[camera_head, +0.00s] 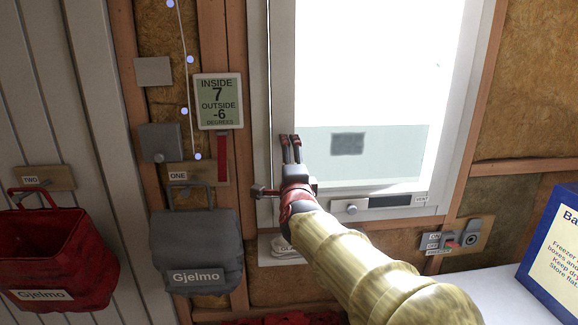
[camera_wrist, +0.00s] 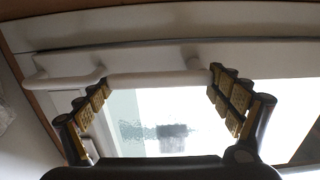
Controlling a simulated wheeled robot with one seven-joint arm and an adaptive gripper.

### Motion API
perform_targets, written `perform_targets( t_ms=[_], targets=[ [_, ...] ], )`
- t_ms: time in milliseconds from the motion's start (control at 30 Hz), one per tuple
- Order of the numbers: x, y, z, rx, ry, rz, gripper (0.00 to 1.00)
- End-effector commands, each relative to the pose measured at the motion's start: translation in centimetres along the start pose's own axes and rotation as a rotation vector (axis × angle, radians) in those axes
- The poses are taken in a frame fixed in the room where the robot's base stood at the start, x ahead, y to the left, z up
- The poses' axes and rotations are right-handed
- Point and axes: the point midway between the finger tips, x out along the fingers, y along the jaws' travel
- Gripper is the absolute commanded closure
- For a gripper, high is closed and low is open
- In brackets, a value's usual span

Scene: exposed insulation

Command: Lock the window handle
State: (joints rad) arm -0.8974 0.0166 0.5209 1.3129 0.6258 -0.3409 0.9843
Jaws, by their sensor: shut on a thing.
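The white window (camera_head: 283,60) has a bright pane, with its left frame upright beside my gripper. My gripper (camera_head: 291,142) is up against the lower left part of this frame. In the wrist view the white window handle (camera_wrist: 150,79) runs crosswise along the frame, with a bend near its left end. My gripper (camera_wrist: 160,78) has its fingertips at either side of a length of the handle and is shut on it, with the fingers well apart. In the head view my gripper and arm hide the handle.
A vent slider (camera_head: 390,201) and a switch panel (camera_head: 460,238) are at lower right. A thermometer display (camera_head: 217,100), a grey bag (camera_head: 197,250) and a red bag (camera_head: 60,255) hang at left. A blue box (camera_head: 555,245) stands on a white surface at right.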

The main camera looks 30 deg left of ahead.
Motion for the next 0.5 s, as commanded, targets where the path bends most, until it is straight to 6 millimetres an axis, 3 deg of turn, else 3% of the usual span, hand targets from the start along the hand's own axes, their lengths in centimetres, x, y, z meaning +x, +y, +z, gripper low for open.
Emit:
perform_targets(
  t_ms=[300,333,500],
  targets=[
    [0.02,0.07,-0.01,0.008,0.001,0.001,0.54],
    [0.02,0.07,-0.01,0.008,0.001,0.001,0.07],
    [0.01,0.06,0.0,0.006,0.0,0.001,0.0]
  ],
)
